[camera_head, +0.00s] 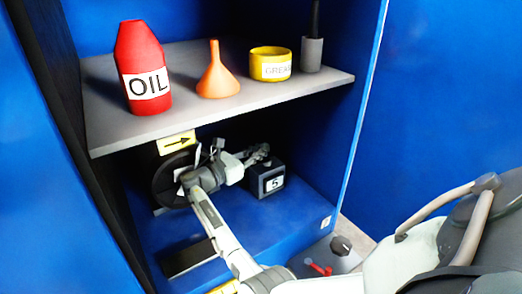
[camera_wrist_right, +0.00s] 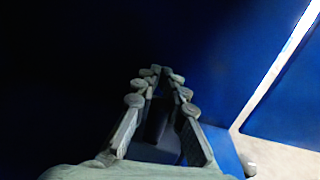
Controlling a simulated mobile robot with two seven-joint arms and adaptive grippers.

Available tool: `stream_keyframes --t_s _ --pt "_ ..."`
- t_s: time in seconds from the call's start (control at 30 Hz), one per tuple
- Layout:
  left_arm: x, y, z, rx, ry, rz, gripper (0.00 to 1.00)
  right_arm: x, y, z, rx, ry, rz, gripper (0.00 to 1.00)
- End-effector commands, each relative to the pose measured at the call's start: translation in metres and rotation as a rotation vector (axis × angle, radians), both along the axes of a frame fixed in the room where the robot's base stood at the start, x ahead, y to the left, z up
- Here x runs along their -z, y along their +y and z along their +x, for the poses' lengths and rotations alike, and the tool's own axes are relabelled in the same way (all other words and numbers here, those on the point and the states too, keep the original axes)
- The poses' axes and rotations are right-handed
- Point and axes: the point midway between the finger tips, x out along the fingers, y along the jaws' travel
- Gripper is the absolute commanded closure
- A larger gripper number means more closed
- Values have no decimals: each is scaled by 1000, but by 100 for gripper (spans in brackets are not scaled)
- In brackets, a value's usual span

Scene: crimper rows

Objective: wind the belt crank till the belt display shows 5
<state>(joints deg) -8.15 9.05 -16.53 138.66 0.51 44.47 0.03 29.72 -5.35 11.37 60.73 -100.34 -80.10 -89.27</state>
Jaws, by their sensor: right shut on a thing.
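The belt display (camera_head: 275,184) is a white panel showing 5 on a dark box in the lower bay of the blue cabinet. A large dark wheel (camera_head: 163,183) stands left of it, below a yellow label with an arrow pointing right. My right gripper (camera_head: 263,153) is by the top of the display box, its fingers pointing right and away. In the right wrist view the right gripper (camera_wrist_right: 160,75) is closed around a dark piece (camera_wrist_right: 157,118), which looks like the belt crank's grip. The rest of the crank is hidden or too dark to make out. My left gripper is out of view.
A grey shelf (camera_head: 225,107) over the arm holds a red oil bottle (camera_head: 142,60), an orange funnel (camera_head: 217,75), a yellow grease tin (camera_head: 270,65) and a dark-handled tool (camera_head: 312,50). A red handle (camera_head: 318,268) and a dark knob (camera_head: 340,245) sit low in front.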

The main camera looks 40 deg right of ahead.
Motion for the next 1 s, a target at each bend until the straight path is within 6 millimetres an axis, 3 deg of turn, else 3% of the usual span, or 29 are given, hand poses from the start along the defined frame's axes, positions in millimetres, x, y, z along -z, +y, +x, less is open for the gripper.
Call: stream_keyframes --t_s 0.03,0.17,0.57,1.0 --pt "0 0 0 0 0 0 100 0 -2 -1 3 1 0 86" --pt "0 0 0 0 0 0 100 0 -2 -1 2 0 0 70" --pt "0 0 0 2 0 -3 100 1 7 0 -1 0 1 69" --pt "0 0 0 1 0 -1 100 0 92 -5 0 1 1 69"
